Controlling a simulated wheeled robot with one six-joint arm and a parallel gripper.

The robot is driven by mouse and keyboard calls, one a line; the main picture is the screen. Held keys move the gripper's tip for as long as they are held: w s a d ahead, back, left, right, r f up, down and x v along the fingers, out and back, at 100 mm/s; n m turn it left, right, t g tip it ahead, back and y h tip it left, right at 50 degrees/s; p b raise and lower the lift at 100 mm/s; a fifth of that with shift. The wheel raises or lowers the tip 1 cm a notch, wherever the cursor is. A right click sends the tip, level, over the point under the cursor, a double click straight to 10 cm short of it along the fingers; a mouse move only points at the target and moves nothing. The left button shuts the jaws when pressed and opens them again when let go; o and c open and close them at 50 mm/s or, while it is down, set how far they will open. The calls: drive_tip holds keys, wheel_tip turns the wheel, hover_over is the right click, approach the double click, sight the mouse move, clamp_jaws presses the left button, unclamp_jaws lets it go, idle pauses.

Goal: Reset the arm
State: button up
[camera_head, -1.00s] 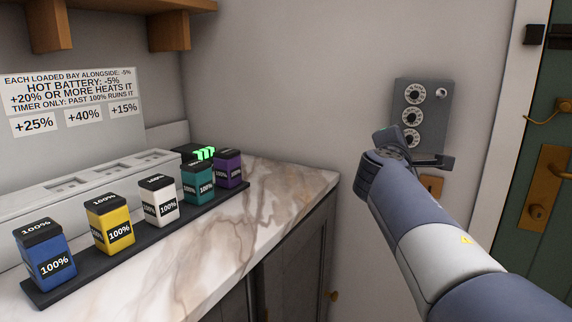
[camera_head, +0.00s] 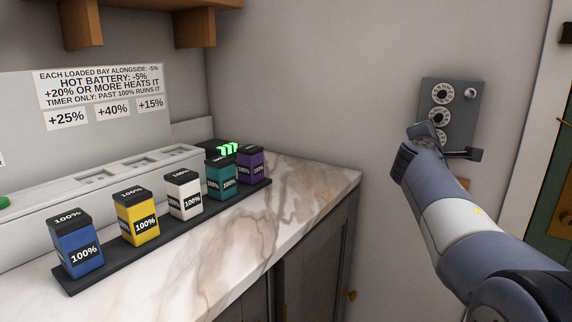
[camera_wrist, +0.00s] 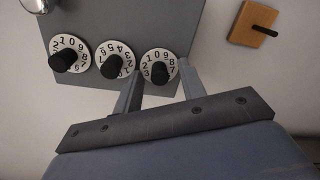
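My arm (camera_head: 455,215) reaches up from the lower right in the head view, its end in front of a grey dial panel (camera_head: 463,97) on the wall. My gripper (camera_wrist: 160,72) shows in the wrist view with two grey fingers apart and nothing held between them. The panel also shows in the wrist view (camera_wrist: 185,25), with three white number dials, each with a black knob. The right-hand dial (camera_wrist: 160,65) appears just beyond the gap between the fingertips; whether they touch it I cannot tell.
A marble counter (camera_head: 300,195) holds a black tray (camera_head: 130,267) with blue, yellow, white, teal and purple batteries, each labelled 100%. A grey bay unit (camera_head: 60,215) stands behind. A wooden plate with a dark peg (camera_wrist: 253,24) and a green door (camera_head: 555,215) are near the panel.

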drive_tip(key=v, duration=1)
drive_tip(key=x, duration=1)
drive_tip(key=shift+s+a+n+h+p, duration=0.1)
drive_tip(key=shift+s+a+n+p, duration=0.4)
drive_tip(key=shift+n+p, duration=1.6)
drive_tip(key=shift+s+a+n+h+p, duration=0.1)
drive_tip(key=shift+s+a+n+p, duration=0.4)
drive_tip(key=shift+n+p, duration=1.5)
drive_tip(key=shift+s+a+n+h+p, duration=0.2)
drive_tip(key=shift+s+n+p, duration=0.75)
drive_tip(key=shift+n, duration=1.95)
drive_tip(key=shift+w+p, duration=0.3)
drive_tip(key=shift+p, duration=0.05)
